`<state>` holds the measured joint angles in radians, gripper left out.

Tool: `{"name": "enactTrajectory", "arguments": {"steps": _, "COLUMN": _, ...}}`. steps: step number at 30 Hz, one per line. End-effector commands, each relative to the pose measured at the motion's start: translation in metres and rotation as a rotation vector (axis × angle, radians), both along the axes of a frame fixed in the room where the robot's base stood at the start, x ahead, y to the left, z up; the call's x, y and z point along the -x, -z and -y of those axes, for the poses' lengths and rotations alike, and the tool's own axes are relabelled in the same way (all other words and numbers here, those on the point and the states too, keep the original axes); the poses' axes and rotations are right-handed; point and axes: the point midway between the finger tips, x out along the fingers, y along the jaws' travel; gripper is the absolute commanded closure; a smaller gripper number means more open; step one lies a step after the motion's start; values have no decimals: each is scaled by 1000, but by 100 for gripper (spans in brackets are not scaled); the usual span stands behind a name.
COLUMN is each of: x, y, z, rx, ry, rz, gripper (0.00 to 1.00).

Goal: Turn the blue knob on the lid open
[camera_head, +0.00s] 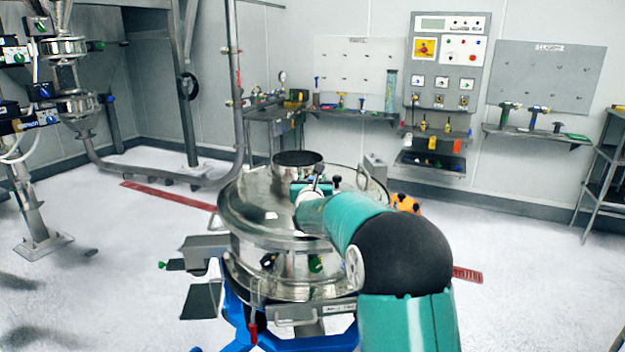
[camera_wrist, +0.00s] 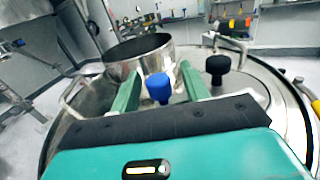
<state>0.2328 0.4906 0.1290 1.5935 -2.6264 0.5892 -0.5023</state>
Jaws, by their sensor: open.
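The blue knob (camera_wrist: 158,87) stands up from the metal lid (camera_wrist: 85,97) in the wrist view, between the two green fingers of my gripper (camera_wrist: 160,73). My gripper is open, with a visible gap on each side of the knob. In the head view the sifter's round metal lid (camera_head: 250,225) is in the middle, and my gripper (camera_head: 312,186) is low over its top. My gripper and arm hide the blue knob there.
A black knob (camera_wrist: 217,67) stands just right of the right finger. A wide open metal neck (camera_wrist: 138,50) rises beyond the left finger, and a handle (camera_wrist: 228,45) stands at the lid's far edge. A control panel (camera_head: 445,75) hangs on the back wall. Open floor surrounds the sifter.

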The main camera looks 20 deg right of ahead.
Motion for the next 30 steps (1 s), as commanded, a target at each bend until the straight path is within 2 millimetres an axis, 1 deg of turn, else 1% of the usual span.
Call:
{"name": "enactTrajectory", "arguments": {"steps": 1, "x": -6, "y": 0, "z": 2, "rx": 0, "ry": 1, "rz": 1, "gripper": 54}}
{"name": "enactTrajectory", "arguments": {"steps": 4, "x": -14, "y": 1, "z": 4, "rx": 1, "ry": 0, "rz": 0, "gripper": 54}}
{"name": "enactTrajectory", "arguments": {"steps": 12, "x": -15, "y": 0, "z": 5, "rx": 1, "ry": 0, "rz": 0, "gripper": 54}}
{"name": "enactTrajectory", "arguments": {"steps": 13, "x": -15, "y": 0, "z": 5, "rx": 1, "ry": 0, "rz": 0, "gripper": 56}}
{"name": "enactTrajectory", "arguments": {"steps": 17, "x": -15, "y": 0, "z": 5, "rx": 1, "ry": -1, "rz": 0, "gripper": 82}}
{"name": "enactTrajectory", "arguments": {"steps": 18, "x": -15, "y": 0, "z": 5, "rx": 1, "ry": -1, "rz": 0, "gripper": 89}}
{"name": "enactTrajectory", "arguments": {"steps": 19, "x": -15, "y": 0, "z": 4, "rx": 1, "ry": 0, "rz": 1, "gripper": 95}}
{"name": "enactTrajectory", "arguments": {"steps": 20, "x": -15, "y": -1, "z": 5, "rx": 1, "ry": 0, "rz": 2, "gripper": 99}}
{"name": "enactTrajectory", "arguments": {"steps": 30, "x": -15, "y": -4, "z": 5, "rx": 2, "ry": 14, "rz": 7, "gripper": 99}}
